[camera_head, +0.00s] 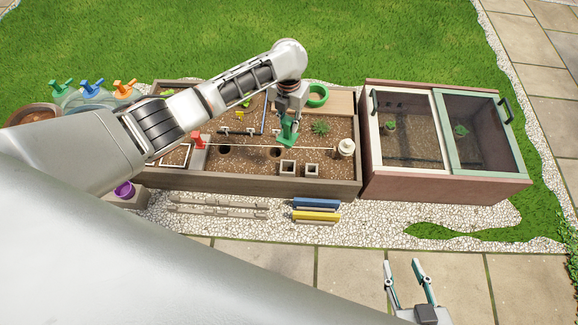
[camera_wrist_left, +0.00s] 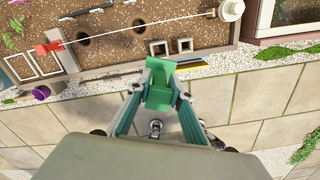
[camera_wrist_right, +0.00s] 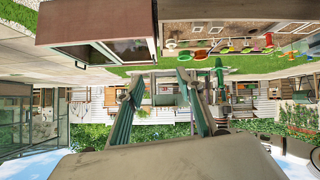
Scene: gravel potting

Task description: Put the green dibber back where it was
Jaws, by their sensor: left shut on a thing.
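My left gripper (camera_head: 289,112) is shut on the green dibber (camera_head: 289,129) and holds it over the planting bed (camera_head: 245,184). In the left wrist view the dibber (camera_wrist_left: 160,92) sits between the two fingers; its handle shows, its lower end is hidden. Dark holes show in the soil, one at the left (camera_head: 224,151) and one below the dibber (camera_head: 276,152). I cannot tell whether the dibber touches the soil. My right gripper (camera_head: 405,264) is open and empty over the paving at the lower right; its fingers are also apart in the right wrist view (camera_wrist_right: 160,88).
A red piece (camera_head: 197,140) and a white post (camera_head: 346,148) hold a string across the bed. Two small square pots (camera_head: 287,168) stand in front. A cold frame (camera_head: 440,185) stands right of the bed. Blue (camera_head: 316,203) and yellow (camera_head: 316,216) bars lie on the gravel.

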